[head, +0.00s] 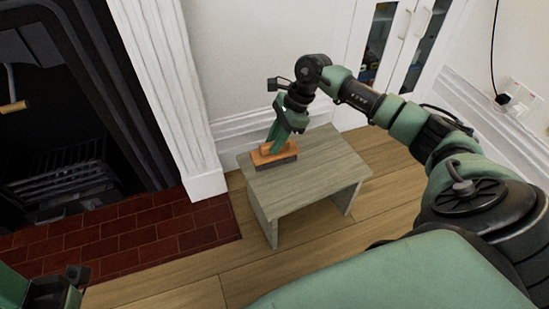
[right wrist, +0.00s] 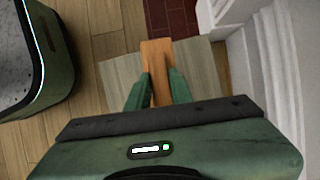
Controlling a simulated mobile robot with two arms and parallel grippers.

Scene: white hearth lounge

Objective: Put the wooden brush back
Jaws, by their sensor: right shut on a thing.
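The wooden brush (head: 274,156) has an orange-brown wooden body with a darker grey lower part. It is at the left end of the small grey wooden table (head: 310,178), at its top; whether it rests on the surface or is just above it I cannot tell. My right gripper (head: 274,143) is shut on the brush from above. In the right wrist view the brush (right wrist: 156,62) sits between the two green fingers (right wrist: 155,90). My left arm shows only in part at the lower left of the head view, and its fingertips are not seen.
A dark fireplace (head: 60,110) with a red brick hearth (head: 120,235) lies left of the table. A white surround (head: 165,90) and white wall stand behind. White cabinet doors (head: 395,50) are at the back. Most of the tabletop right of the brush is bare.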

